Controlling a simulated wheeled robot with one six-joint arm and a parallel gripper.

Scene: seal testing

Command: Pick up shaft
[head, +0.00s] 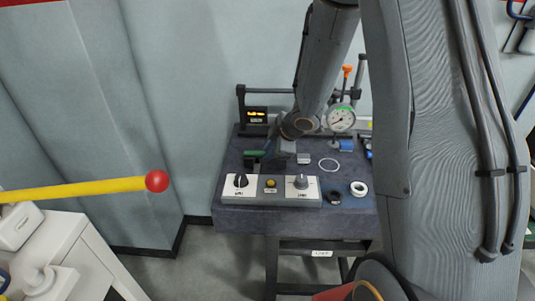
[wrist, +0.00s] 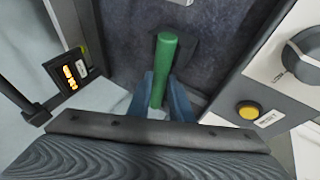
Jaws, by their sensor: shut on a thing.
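The shaft looks like a green rod (wrist: 164,65). In the wrist view it stands out lengthwise between the two blue fingers of my gripper (wrist: 168,98), which are shut on it. In the head view the green rod (head: 256,153) shows as a short green piece at the left of the bench top, beside my gripper (head: 268,160). My arm hides part of the gripper there. I cannot tell whether the rod still touches the bench.
A control box (head: 270,189) with knobs and a yellow button lines the front edge. A lit display (head: 256,115) stands at the back left, a dial gauge (head: 341,118) at the back right. Rings (head: 358,188) lie at the right. A yellow bar (head: 80,190) juts in from the left.

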